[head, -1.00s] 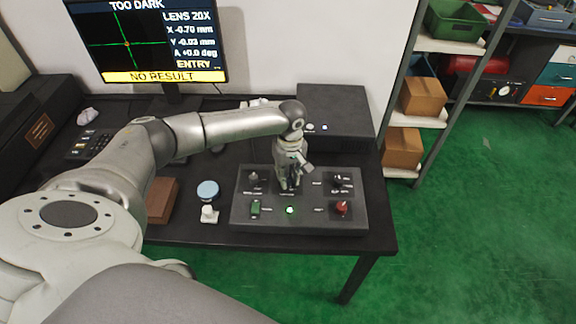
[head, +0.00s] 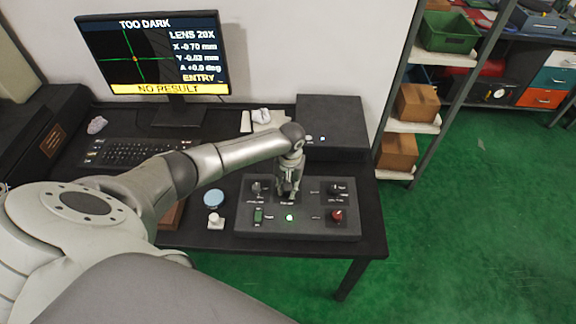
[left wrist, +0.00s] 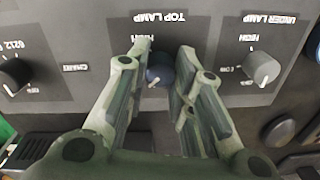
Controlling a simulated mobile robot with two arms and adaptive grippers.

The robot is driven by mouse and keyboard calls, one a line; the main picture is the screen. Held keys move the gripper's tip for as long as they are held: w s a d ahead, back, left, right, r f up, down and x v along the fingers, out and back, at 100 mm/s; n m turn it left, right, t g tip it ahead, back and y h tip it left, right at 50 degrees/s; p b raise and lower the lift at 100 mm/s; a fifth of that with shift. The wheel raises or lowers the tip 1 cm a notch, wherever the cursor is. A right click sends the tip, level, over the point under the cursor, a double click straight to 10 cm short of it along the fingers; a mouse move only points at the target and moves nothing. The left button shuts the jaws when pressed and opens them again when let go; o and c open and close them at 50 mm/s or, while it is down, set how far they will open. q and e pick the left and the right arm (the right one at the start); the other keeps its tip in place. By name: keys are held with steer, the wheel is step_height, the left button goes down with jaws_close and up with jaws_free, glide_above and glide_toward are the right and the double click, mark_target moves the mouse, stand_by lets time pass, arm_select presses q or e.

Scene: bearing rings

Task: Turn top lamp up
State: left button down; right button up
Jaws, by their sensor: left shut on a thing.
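The top lamp knob (left wrist: 159,68) is a dark round dial under the upside-down label TOP LAMP in the left wrist view. My left gripper (left wrist: 158,62) points down with its two fingers on either side of the knob, shut on it. In the head view my left gripper (head: 288,194) stands at the upper middle of the dark control panel (head: 300,231) and hides the knob. The monitor (head: 150,55) reads TOO DARK, LENS 20X and NO RESULT. My right gripper is in neither view.
The under lamp knob (left wrist: 262,68) and another knob (left wrist: 14,72) flank the gripper. A black box (head: 330,120) stands behind.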

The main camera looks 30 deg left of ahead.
arm_select(q)
steer(key=m+p, duration=0.1)
steer(key=m, duration=0.3)
steer(key=shift+m, duration=0.3)
steer(key=m+p, duration=0.1)
steer(key=m, duration=0.4)
steer(key=shift+m, duration=0.3)
steer(key=c, duration=1.2)
jaws_free()
steer(key=shift+r, duration=0.1)
step_height(320, 180, up, 12)
steer(key=shift+s+d, duration=0.15)
